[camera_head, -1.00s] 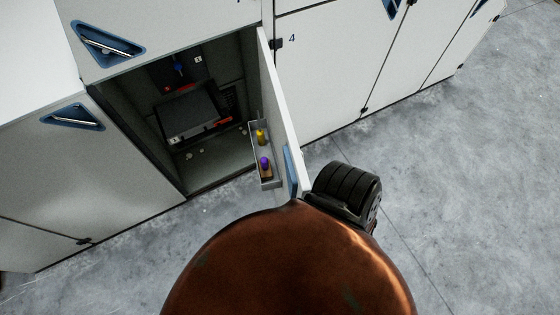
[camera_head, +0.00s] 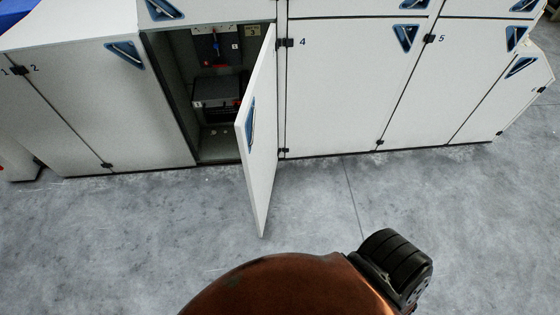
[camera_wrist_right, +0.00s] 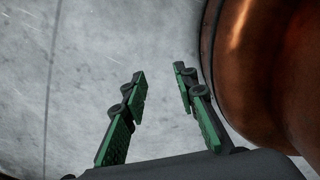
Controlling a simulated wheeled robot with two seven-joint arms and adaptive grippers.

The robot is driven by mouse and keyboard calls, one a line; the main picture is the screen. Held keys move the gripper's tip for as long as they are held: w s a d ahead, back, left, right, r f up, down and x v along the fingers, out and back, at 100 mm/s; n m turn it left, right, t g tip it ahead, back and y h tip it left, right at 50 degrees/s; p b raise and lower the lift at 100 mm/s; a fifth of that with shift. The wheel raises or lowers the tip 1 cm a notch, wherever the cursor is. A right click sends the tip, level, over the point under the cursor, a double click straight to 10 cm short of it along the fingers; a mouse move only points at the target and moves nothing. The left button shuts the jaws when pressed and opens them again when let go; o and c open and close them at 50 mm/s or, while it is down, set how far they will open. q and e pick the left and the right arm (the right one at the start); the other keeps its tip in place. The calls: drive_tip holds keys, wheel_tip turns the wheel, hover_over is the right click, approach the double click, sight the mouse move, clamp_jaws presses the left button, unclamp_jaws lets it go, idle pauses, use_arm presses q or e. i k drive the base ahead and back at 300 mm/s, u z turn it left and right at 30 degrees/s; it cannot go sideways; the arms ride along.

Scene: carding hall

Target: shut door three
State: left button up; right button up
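Door three (camera_head: 261,150) is the white door that stands open in the head view, swung out toward me with its hinge side on the right by the panel marked 4. It has a blue recessed handle (camera_head: 251,125) near its free edge. Behind it the dark compartment (camera_head: 186,85) shows to the left, holding a dark box-like unit (camera_head: 218,92). My right gripper (camera_wrist_right: 160,74) is in the right wrist view only, open and empty, over bare floor. It is not touching the door in any view. My left gripper is out of view.
Closed white panels marked 4 (camera_head: 335,90) and 5 (camera_head: 440,85) run on to the right, and a closed panel marked 2 (camera_head: 100,110) stands to the left. Grey concrete floor (camera_head: 120,235) is clear in front of the cabinets. My copper-coloured body fills the lower middle.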

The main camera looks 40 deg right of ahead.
sight(256, 124)
drive_tip(key=z, duration=1.15)
